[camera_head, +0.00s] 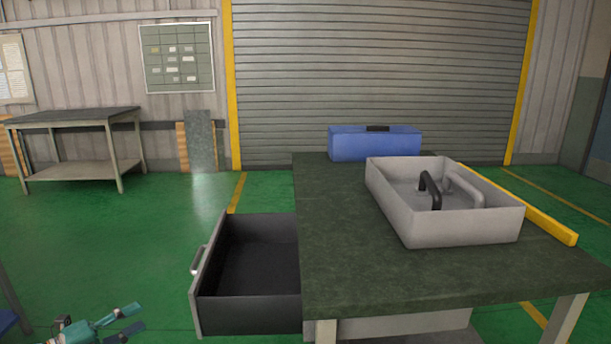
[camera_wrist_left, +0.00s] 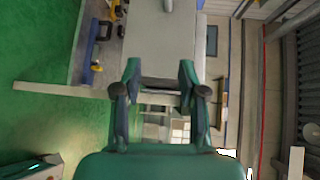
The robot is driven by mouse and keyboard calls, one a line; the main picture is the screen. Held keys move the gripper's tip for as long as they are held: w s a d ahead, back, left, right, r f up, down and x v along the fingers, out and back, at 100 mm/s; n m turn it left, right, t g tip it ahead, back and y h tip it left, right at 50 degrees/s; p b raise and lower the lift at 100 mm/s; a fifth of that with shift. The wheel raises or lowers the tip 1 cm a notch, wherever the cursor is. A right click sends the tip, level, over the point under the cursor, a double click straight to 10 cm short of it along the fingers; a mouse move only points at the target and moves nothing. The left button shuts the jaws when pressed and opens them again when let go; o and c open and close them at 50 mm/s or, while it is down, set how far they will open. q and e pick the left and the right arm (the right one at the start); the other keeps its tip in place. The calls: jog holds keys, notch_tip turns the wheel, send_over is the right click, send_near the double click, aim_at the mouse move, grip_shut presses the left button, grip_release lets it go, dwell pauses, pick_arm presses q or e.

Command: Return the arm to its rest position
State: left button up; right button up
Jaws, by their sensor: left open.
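My left gripper (camera_head: 134,318) is low at the bottom left of the head view, over the green floor. Its two fingers are spread and nothing is between them. It is well to the left of the open drawer (camera_head: 207,282) and apart from the workbench (camera_head: 335,240). In the left wrist view the same gripper (camera_wrist_left: 160,88) shows two teal fingers with dark pads, apart and empty. My right gripper is in neither view.
A grey tray (camera_head: 463,232) on the workbench holds a black curved piece (camera_head: 433,188) and a grey one (camera_head: 462,189). A blue box (camera_head: 375,145) stands behind it. The drawer looks empty. A side table (camera_head: 75,115) stands far left, with open floor before it.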

pick_arm(q)
jog(key=d+f+n+g+y, duration=0.1)
jog(key=d+f+n+y, duration=0.1)
jog(key=d+f+n, duration=0.7)
jog(key=d+f+n+g+y, duration=0.25)
jog(key=d+f+n, duration=0.35)
jog(key=f+n, duration=0.45)
jog(key=s+d+f+n+g, duration=0.3)
jog(key=s+d+f, duration=0.15)
jog(key=s, duration=0.45)
jog(key=s+d+f+n+g+y, duration=0.1)
jog(key=s+d+f+n+g, duration=0.25)
jog(key=s, duration=0.55)
jog(key=s+d+f+n+g, duration=0.1)
jog(key=s+d+f+g, duration=0.2)
jog(key=s+d+f, duration=0.4)
notch_tip(320, 180, up, 28)
jog(key=s+a+p, duration=0.1)
jog(key=a+p, duration=0.1)
jog(key=p, duration=2.5)
jog(key=shift+s+a, duration=0.25)
jog(key=shift+s, duration=0.15)
jog(key=shift+f, duration=0.1)
jog(key=shift+w+d, duration=0.1)
jog(key=shift+d, duration=0.05)
